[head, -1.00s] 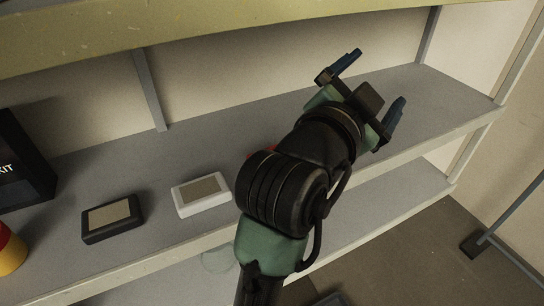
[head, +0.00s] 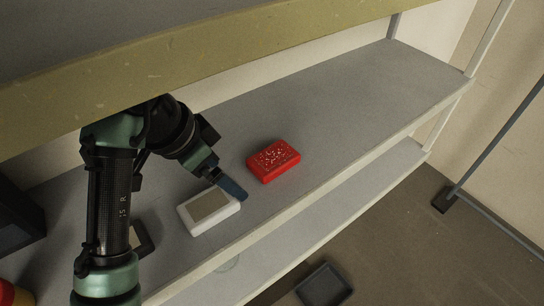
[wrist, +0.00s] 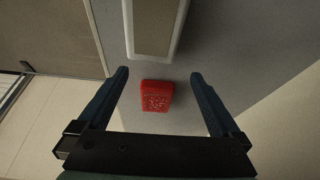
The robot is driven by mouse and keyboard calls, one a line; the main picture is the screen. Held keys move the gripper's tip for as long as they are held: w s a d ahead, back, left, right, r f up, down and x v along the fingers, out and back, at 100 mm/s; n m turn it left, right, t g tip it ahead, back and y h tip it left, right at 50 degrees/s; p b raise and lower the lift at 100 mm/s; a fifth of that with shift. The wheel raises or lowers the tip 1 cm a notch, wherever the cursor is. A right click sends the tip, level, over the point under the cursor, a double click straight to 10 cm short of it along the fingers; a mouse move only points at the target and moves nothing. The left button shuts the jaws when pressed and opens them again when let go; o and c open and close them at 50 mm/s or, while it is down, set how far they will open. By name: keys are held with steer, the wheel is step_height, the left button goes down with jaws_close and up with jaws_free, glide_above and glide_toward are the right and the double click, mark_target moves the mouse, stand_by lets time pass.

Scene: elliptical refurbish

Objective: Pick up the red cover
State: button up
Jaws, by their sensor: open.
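The red cover (head: 273,160) is a small red block with a speckled pale pattern on top. It lies on the grey shelf, to the right of a white box. In the wrist view the red cover (wrist: 156,95) shows between my two blue fingers, farther off than their tips. My gripper (wrist: 160,78) is open and empty. In the head view one blue finger of my gripper (head: 232,187) shows above the shelf, left of the red cover and by the white box; the other finger is hidden.
The white box with a tan top (head: 208,209) stands left of the red cover. A dark box is partly hidden behind my arm. The yellowish upper shelf (head: 250,65) hangs above. The shelf surface right of the red cover is clear. A dark tray (head: 323,285) lies below.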

mark_target(268, 160)
steer(key=w+d, duration=0.1)
steer(key=d, duration=0.1)
steer(key=w+d, duration=0.2)
steer(key=shift+w+d, duration=0.25)
steer(key=shift+d, duration=0.05)
steer(key=shift+w+d+f+p, duration=0.1)
steer(key=shift+w+d+p, duration=0.45)
steer(key=shift+w+d, duration=0.35)
steer(key=shift+p+x, duration=0.35)
steer(key=shift+x, duration=0.75)
steer(key=shift+f, duration=0.3)
steer(key=shift+d, duration=0.1)
steer(key=c, duration=1.3)
steer(key=shift+c, duration=1.3)
steer(key=shift+r, duration=0.2)
